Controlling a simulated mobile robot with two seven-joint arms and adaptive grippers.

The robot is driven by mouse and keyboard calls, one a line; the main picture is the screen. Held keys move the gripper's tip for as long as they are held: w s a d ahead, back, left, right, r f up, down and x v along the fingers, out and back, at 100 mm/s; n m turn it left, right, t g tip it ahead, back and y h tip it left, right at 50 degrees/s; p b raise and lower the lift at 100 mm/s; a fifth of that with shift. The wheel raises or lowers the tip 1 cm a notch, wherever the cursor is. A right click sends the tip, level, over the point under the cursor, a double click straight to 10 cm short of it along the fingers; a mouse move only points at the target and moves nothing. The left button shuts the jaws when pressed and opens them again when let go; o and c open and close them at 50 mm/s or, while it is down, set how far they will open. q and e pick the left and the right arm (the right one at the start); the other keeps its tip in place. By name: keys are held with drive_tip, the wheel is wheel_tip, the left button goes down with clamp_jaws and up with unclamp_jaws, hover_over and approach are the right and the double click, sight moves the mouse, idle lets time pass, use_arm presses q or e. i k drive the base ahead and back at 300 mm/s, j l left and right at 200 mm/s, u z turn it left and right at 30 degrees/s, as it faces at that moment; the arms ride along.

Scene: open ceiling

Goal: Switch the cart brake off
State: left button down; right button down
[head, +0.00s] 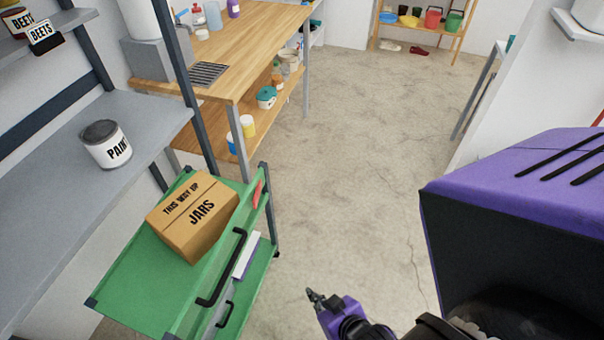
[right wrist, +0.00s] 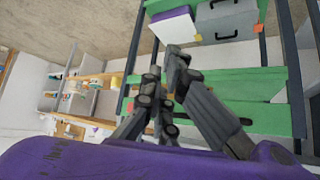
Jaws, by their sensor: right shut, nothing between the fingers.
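The green cart (head: 135,262) stands at lower left in the head view, with a dark handle (head: 222,268) on its near side. A red piece (head: 258,193) sits at its far right corner post; I cannot tell whether it is the brake or how it is set. My right gripper (head: 314,296) is shut and empty, over the floor to the right of the cart and apart from it. In the right wrist view the gripper's fingers (right wrist: 168,72) show in front of the cart's green frame (right wrist: 250,82). My left gripper is not in view.
A cardboard box marked JARS (head: 192,218) lies on the cart. Grey shelving with a paint can (head: 106,145) stands at left. A wooden workbench (head: 262,50) is behind the cart. Concrete floor (head: 350,150) is clear to the right of the cart.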

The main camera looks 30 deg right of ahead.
sight(257, 194)
drive_tip(key=z, duration=0.65)
drive_tip(key=k+l+z, duration=0.1)
drive_tip(key=l+z, duration=0.15)
drive_tip(key=z, duration=0.15)
drive_tip(key=k+l+z, duration=0.1)
drive_tip(key=l+z, duration=0.2)
drive_tip(key=z, duration=0.15)
